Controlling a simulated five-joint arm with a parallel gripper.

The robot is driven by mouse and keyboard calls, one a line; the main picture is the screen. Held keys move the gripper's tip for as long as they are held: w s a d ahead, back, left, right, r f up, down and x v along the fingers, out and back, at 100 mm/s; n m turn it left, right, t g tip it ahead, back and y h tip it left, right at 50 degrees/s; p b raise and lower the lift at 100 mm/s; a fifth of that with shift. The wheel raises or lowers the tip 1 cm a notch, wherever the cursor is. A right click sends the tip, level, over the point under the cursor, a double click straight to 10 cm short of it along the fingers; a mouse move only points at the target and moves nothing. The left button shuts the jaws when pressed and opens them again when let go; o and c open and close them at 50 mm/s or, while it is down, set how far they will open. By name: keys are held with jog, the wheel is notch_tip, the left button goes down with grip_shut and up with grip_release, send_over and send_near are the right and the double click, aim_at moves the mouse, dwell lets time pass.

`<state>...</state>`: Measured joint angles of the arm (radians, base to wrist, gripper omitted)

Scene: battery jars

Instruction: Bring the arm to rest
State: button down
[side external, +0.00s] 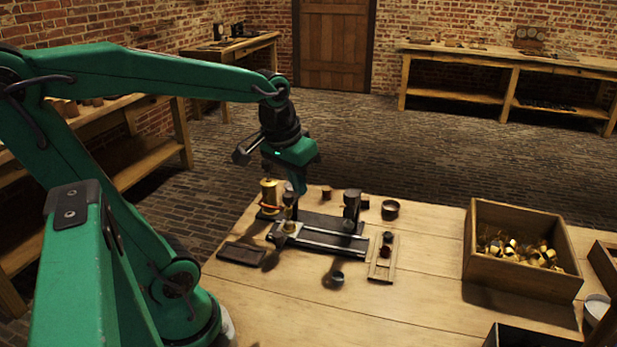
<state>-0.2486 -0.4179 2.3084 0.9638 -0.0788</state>
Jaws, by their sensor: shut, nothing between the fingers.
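My green arm reaches in from the left of the side external view. My gripper (298,184) points down above the left part of a dark bench fixture (325,222) on the wooden table (400,318). It is shut and holds nothing. A brass cylinder (268,194) stands just left of the gripper. A small brass piece (289,226) sits on the fixture below the fingers. I cannot tell whether the fingertips touch anything there.
A dark upright post (351,205) stands on the fixture's right. Small dark cups (390,209) and (337,278) a second cup stand nearby. A wooden crate (525,277) of brass scraps is at the right.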

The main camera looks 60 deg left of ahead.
jog(key=s+d+m+t, duration=0.2)
jog(key=s+d+m, duration=0.1)
jog(key=d, duration=0.3)
jog(key=shift+s+d+r+m+h, duration=0.4)
jog(key=shift+s, duration=0.35)
